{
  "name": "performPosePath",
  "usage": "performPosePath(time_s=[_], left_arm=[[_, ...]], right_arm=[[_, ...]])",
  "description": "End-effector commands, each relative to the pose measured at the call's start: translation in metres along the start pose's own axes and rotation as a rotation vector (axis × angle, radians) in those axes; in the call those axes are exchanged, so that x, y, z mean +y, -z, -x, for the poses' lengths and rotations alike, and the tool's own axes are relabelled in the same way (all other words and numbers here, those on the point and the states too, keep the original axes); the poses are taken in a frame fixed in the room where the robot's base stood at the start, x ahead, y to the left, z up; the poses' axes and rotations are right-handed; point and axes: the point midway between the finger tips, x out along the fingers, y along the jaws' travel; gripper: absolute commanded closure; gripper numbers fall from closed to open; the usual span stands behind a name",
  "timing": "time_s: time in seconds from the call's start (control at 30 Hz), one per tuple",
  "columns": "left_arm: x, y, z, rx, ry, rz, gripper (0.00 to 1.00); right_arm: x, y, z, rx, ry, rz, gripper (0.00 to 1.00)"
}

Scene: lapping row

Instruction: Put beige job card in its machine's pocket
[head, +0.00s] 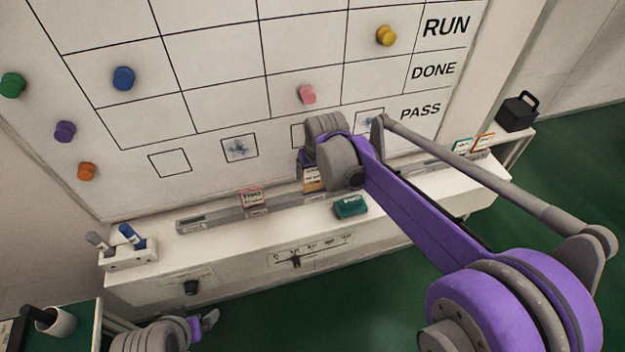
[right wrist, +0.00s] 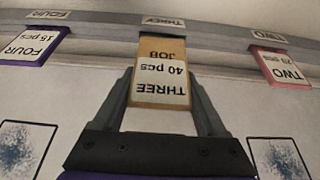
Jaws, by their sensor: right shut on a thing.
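The beige job card (right wrist: 162,95), printed THREE, 40 pcs, is between the fingers of my right gripper (right wrist: 161,78), which is shut on it. In the head view the card (head: 313,182) shows just below the right wrist, at the grey pocket rail (head: 222,214). In the right wrist view its far end meets the rail at the label THREE (right wrist: 163,22). I cannot tell how deep it sits in the pocket. My left gripper (head: 204,323) is low at the bottom left, away from the rail; its jaws are unclear.
A pink card (head: 251,200) stands in the TWO pocket and a purple card (right wrist: 33,45) in the FOUR pocket. A teal block (head: 350,206) lies on the ledge in front of the rail. A marker holder (head: 128,255) stands left; a black weight-like object (head: 517,111) stands right.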

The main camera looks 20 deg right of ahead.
Motion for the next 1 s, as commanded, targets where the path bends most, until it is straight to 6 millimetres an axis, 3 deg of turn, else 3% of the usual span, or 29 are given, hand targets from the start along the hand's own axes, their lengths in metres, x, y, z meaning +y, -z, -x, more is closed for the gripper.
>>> performPosePath(time_s=[0.3, 0.67, 0.7, 0.83, 1.0], left_arm=[[0.000, -0.002, -0.003, -0.001, 0.000, 0.000, 0.08], [0.000, -0.003, -0.005, -0.002, 0.000, 0.000, 0.08], [0.000, -0.003, -0.005, -0.002, 0.000, 0.000, 0.08], [0.000, -0.003, -0.005, -0.002, 0.000, 0.000, 0.08], [0.000, -0.003, -0.005, -0.002, 0.000, 0.000, 0.08]], right_arm=[[0.000, -0.014, -0.034, 0.000, 0.000, 0.000, 0.79], [0.000, -0.016, -0.038, 0.000, 0.000, 0.000, 0.79], [0.000, -0.016, -0.038, 0.000, 0.000, 0.000, 0.20], [0.000, -0.016, -0.037, 0.000, 0.000, 0.000, 0.00], [0.000, -0.016, -0.037, 0.000, 0.000, 0.000, 0.00]])
